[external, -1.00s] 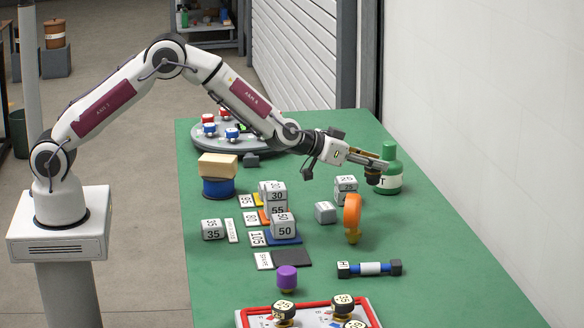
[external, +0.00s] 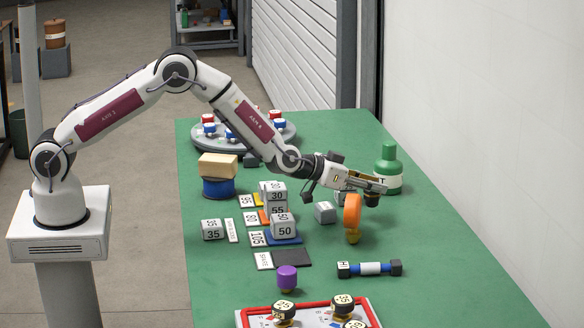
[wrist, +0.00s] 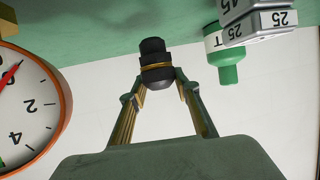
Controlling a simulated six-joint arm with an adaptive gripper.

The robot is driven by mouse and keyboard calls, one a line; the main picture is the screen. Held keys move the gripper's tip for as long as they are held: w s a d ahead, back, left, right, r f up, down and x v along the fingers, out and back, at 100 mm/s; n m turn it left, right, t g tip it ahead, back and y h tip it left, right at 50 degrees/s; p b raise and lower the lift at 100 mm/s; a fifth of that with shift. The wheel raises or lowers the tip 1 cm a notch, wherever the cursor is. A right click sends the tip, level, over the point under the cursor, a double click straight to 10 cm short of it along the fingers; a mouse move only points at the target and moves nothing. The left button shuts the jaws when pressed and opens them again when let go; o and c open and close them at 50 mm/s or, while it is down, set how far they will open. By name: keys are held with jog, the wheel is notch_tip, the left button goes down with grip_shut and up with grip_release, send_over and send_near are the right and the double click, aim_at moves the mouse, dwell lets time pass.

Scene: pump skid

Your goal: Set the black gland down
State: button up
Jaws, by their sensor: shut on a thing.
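The black gland (wrist: 153,52) is a dark stepped cylinder with a thin yellow-orange band, held between the fingertips of my gripper (wrist: 158,88) in the wrist view. In the external view the gland (external: 372,201) hangs beneath my gripper (external: 377,186), low over the green table (external: 440,260). My gripper is shut on it. I cannot tell whether its lower end touches the table.
The green bottle (external: 388,154) stands just behind the gland. An orange-rimmed dial gauge (external: 352,212) stands close in front of it, left. A grey block (external: 325,212) and stacked blocks marked 25 (wrist: 270,22) are near. Table to the right is clear.

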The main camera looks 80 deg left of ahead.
aim_at(372, 197)
jog(key=shift+f, duration=0.1)
jog(key=shift+f, duration=1.75)
jog(key=shift+f, duration=0.2)
jog(key=o, duration=1.1)
jog(key=shift+r, duration=0.2)
jog(key=shift+v, duration=1.35)
jog(key=shift+s+r, duration=0.2)
jog(key=shift+r, duration=3.35)
